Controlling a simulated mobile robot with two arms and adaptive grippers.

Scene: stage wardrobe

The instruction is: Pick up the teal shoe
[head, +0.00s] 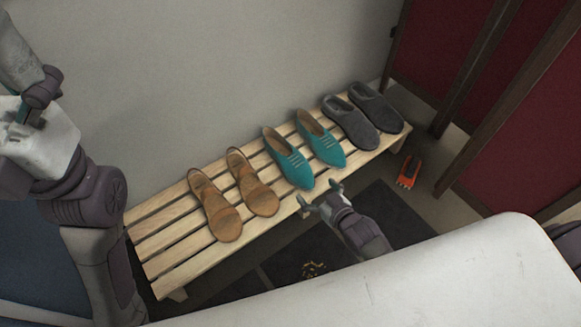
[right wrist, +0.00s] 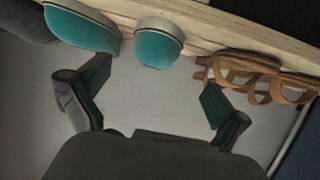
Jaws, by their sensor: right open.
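Two teal shoes with pale insoles stand side by side on a slatted wooden bench in the head view: the left teal shoe (head: 291,165) and the right teal shoe (head: 325,148). In the right wrist view, the left one (right wrist: 157,50) shows near the middle top, and the right one (right wrist: 80,30) is further left. My right gripper (head: 320,195) is open and empty at the bench's front edge, just in front of the toes and apart from both shoes. Its spread fingers (right wrist: 153,88) show below the shoes in the wrist view.
Brown sandals (head: 258,195) stand left of the teal shoes on the bench (head: 163,235), dark grey slippers (head: 354,128) right. A wall (head: 200,60) is behind. A red folding screen (head: 440,45) and an orange item (head: 409,171) on the floor are at right.

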